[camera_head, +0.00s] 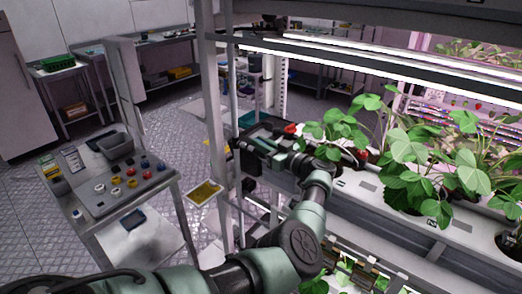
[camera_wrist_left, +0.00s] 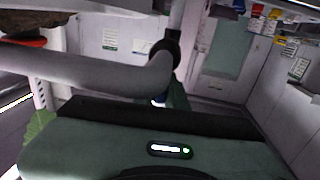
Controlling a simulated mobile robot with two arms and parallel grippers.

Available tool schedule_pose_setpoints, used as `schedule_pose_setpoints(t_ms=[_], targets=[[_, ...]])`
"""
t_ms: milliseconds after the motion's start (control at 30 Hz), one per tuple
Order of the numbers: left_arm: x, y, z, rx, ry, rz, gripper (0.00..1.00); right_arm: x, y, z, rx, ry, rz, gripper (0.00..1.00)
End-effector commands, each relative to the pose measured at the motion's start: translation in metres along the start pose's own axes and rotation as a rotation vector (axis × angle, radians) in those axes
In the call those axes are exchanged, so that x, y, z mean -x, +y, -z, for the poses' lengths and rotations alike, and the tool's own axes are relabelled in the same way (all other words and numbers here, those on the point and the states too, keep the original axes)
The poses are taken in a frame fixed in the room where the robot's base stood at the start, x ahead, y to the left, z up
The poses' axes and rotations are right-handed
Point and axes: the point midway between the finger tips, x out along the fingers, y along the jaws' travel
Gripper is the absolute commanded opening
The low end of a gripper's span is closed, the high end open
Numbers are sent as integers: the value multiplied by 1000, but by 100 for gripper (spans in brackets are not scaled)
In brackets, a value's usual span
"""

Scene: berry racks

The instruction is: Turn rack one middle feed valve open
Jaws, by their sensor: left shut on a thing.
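My left arm reaches from the bottom of the head view up to the rack's end. My left gripper (camera_head: 245,148) is beside the rack post at the middle shelf. It is shut on what appears to be the middle feed valve, which is mostly hidden by the gripper. How far the valve is turned cannot be seen. My right gripper is not in view.
Leafy strawberry plants (camera_head: 410,150) grow in a white trough (camera_head: 355,187) right of the gripper. A rack post (camera_head: 213,120) stands just left of it. A cart (camera_head: 165,178) with a tray and coloured knobs stands at left.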

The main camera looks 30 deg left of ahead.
Motion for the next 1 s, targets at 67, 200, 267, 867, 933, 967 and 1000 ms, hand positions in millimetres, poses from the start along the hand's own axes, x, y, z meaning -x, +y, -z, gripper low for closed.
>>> schedule_pose_setpoints(t_ms=[67, 200, 267, 867, 933, 967, 1000], targets=[[-1, 0, 1, 1, 3, 4, 0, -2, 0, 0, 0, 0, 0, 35], [-1, 0, 2, 0, 4, 6, 0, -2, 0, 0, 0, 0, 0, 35], [-1, 0, 3, 0, 4, 6, 0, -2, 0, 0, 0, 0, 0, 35], [0, 0, 2, 0, 2, 6, 35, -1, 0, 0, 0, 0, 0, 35], [0, -1, 2, 0, 2, 6, 35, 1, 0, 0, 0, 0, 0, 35], [0, -1, 2, 0, 2, 6, 35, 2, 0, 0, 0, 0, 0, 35], [0, -2, 3, 0, 2, 6, 35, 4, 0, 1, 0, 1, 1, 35]])
